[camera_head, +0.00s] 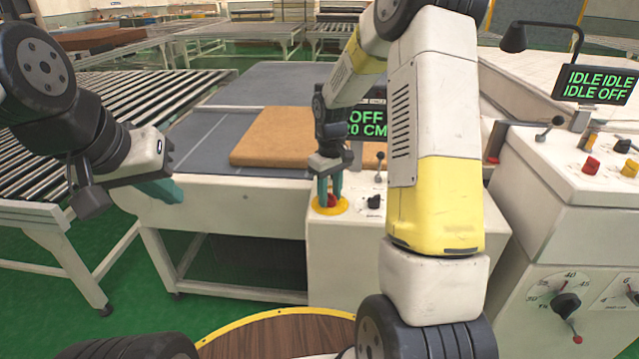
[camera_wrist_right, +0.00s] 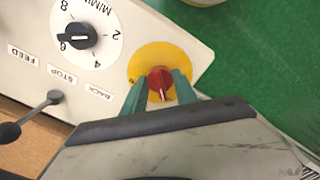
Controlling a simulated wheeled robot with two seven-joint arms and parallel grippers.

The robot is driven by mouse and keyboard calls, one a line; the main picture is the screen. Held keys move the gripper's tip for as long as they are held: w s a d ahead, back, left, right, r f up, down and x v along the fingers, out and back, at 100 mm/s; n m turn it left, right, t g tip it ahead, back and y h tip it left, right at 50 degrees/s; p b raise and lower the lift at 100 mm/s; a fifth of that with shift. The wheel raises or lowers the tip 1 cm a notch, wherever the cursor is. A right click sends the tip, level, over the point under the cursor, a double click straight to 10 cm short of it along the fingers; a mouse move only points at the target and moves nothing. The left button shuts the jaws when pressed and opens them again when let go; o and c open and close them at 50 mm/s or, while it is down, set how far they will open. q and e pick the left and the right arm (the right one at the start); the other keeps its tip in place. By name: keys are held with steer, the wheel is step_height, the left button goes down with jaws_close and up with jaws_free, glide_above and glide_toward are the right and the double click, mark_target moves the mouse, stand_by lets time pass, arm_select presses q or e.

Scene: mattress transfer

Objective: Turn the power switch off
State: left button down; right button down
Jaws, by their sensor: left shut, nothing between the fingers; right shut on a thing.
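The power switch is a red knob on a round yellow plate (camera_head: 341,207), on top of a white control box (camera_head: 340,240). In the right wrist view the red knob (camera_wrist_right: 160,80) shows a pale mark pointing toward the gripper. My right gripper (camera_head: 330,195) reaches down from above, its teal fingers shut on the knob. In the right wrist view the fingers (camera_wrist_right: 158,95) sit on either side of it. My left gripper (camera_head: 175,192) is shut and empty, at the left in front of the grey conveyor table, apart from the switch.
A black dial (camera_wrist_right: 78,36) and a lever (camera_wrist_right: 30,115) stand beside the switch. A brown mattress (camera_head: 290,137) lies on the grey table behind. Another control cabinet (camera_head: 560,190) stands at the right, and a roller conveyor (camera_head: 130,110) at the left.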

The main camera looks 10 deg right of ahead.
mark_target(330, 193)
stand_by(0.3)
steer(key=c, duration=1)
jaws_free()
steer(key=shift+o, duration=0.2)
steer(key=shift+r, duration=0.1)
step_height(330, 193, up, 8)
steer(key=shift+f, duration=0.25)
steer(key=shift+r, duration=0.1)
